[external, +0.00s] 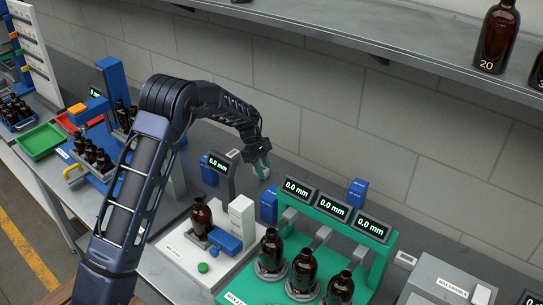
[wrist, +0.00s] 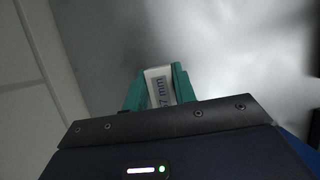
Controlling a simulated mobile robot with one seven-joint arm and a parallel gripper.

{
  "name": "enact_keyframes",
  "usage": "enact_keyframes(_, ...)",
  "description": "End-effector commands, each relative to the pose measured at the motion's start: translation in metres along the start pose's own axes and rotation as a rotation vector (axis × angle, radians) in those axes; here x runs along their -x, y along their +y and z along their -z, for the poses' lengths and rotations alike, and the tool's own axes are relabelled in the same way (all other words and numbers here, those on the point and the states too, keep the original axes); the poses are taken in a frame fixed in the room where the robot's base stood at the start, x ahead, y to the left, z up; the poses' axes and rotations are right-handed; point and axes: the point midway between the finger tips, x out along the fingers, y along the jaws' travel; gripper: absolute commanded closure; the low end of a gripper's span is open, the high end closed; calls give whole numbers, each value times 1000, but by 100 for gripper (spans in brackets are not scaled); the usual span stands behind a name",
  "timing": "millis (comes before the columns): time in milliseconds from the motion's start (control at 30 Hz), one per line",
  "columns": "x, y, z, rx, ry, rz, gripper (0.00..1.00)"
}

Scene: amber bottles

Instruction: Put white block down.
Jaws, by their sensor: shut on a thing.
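My gripper (external: 262,166) is at the end of the arm, near the grey wall behind the gauge stations. In the wrist view its two green fingers (wrist: 157,92) are shut on a white block (wrist: 159,74). The block's face carries dark lettering that ends in "7 mm". The lower part of the block is hidden behind the gripper's body. In the external view the block is too small and too covered by the fingers to make out clearly. A blurred grey surface lies beyond the block in the wrist view; I cannot tell whether they touch.
A white gauge station (external: 178,243) with an amber bottle (external: 201,216) stands in front of the gripper. A green gauge stand (external: 385,262) with three bottles is to its right. A metal shelf (external: 330,37) hangs above. Blue racks and trays stand at the left.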

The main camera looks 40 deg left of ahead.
Motion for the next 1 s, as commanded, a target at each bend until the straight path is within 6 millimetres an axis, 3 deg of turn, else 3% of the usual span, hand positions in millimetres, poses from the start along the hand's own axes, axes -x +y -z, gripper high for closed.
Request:
enact_keyframes(33,-1,0,0,0,0,0,71)
enact_keyframes(133,-1,0,0,0,0,0,52)
enact_keyframes(533,6,0,-1,0,0,-1,51)
enact_keyframes(667,23,1,-1,-1,1,-4,51)
enact_keyframes(1000,87,0,0,0,1,-2,51)
